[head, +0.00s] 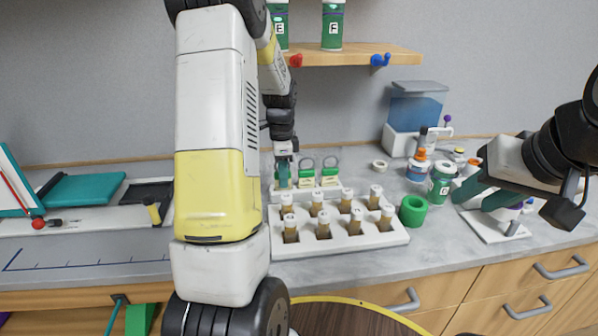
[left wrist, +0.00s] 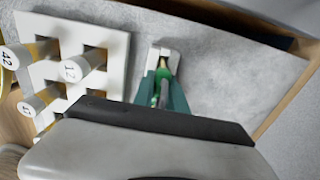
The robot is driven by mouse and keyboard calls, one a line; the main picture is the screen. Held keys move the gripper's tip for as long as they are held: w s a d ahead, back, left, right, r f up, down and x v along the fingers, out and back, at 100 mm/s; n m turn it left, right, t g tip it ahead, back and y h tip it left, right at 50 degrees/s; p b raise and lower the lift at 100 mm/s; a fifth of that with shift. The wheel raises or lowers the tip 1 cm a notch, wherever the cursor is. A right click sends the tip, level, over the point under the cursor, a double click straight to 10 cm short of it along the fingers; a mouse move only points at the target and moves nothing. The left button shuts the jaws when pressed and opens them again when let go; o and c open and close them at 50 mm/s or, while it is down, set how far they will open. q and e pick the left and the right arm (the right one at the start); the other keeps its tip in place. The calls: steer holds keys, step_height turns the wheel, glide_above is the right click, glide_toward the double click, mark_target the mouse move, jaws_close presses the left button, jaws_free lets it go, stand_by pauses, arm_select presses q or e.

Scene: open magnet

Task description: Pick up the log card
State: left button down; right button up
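I cannot make out a thing plainly marked as the log card. Two small green-and-white pieces with dark rings (head: 306,178) (head: 330,177) stand behind the vial rack in the head view. My left gripper (head: 283,172) points down just left of them. In the left wrist view its teal fingers (left wrist: 163,92) flank something narrow and green, beside a small white block (left wrist: 162,55). Whether they grip it is unclear. My right gripper (head: 485,196) is over the right of the counter, its teal fingers apart, with no held thing visible.
A white rack (head: 350,243) of capped vials stands in front of my left gripper. Right of it are a green ring (head: 413,210), a green jar (head: 441,182) and several bottles. A shelf (head: 370,55) hangs above. A teal slab (head: 85,188) lies at left.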

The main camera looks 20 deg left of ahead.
arm_select(q)
steer(key=shift+r, duration=0.1)
step_height(320, 180, up, 12)
steer(key=shift+f, duration=0.1)
steer(key=s+d, duration=0.4)
steer(key=s, duration=0.4)
steer(key=s+d, duration=0.4)
steer(key=s, duration=0.4)
steer(key=shift+a, duration=0.1)
stand_by(0.3)
